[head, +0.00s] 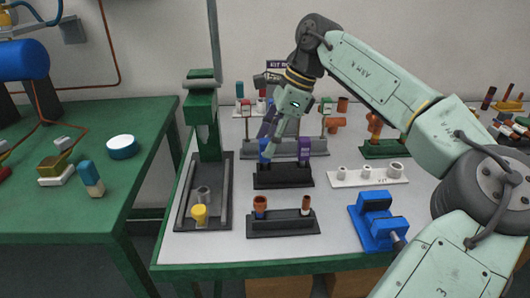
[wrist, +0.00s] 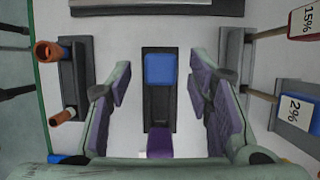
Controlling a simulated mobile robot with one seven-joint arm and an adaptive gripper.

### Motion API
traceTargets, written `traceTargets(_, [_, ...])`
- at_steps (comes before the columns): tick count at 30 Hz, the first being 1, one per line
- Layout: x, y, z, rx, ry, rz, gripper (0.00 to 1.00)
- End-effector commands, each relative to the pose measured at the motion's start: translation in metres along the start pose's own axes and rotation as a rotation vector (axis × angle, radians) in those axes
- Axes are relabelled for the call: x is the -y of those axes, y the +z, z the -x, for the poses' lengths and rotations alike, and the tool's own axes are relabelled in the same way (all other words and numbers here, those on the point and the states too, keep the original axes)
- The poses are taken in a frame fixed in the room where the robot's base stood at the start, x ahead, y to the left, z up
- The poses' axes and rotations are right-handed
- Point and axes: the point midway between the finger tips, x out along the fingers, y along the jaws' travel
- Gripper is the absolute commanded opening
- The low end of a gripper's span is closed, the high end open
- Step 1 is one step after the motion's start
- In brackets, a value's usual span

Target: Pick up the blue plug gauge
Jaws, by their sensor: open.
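The blue plug gauge (head: 265,149) stands in a black rack (head: 284,179), at its left end. A purple gauge (head: 305,148) stands at the rack's right end. My gripper (head: 272,141) is above the rack at the blue gauge's end, partly hiding it. In the wrist view my gripper (wrist: 158,88) is open, its purple-padded fingers on either side of the line of the rack (wrist: 158,108). The blue gauge's square top (wrist: 160,69) lies between the fingers with clear space on both sides. The purple gauge (wrist: 159,144) shows lower down. Neither gauge appears gripped.
A green press (head: 202,125) stands left of the rack. A dark rack with orange-brown pieces (head: 283,222) is in front, and a blue vise (head: 376,222) is front right. A white block with rings (head: 367,176) is to the right.

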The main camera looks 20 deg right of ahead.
Motion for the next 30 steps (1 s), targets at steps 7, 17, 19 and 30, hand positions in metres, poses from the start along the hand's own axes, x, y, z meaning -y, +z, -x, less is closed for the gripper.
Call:
traceTargets(7, [0.000, 0.001, -0.026, 0.001, 0.001, 0.000, 0.47])
traceTargets(17, [0.000, 0.001, -0.026, 0.002, 0.000, 0.000, 0.39])
traceTargets(19, [0.000, 0.001, -0.026, 0.001, 0.000, 0.000, 0.34])
traceTargets(30, [0.000, 0.001, -0.026, 0.001, 0.000, 0.000, 0.09])
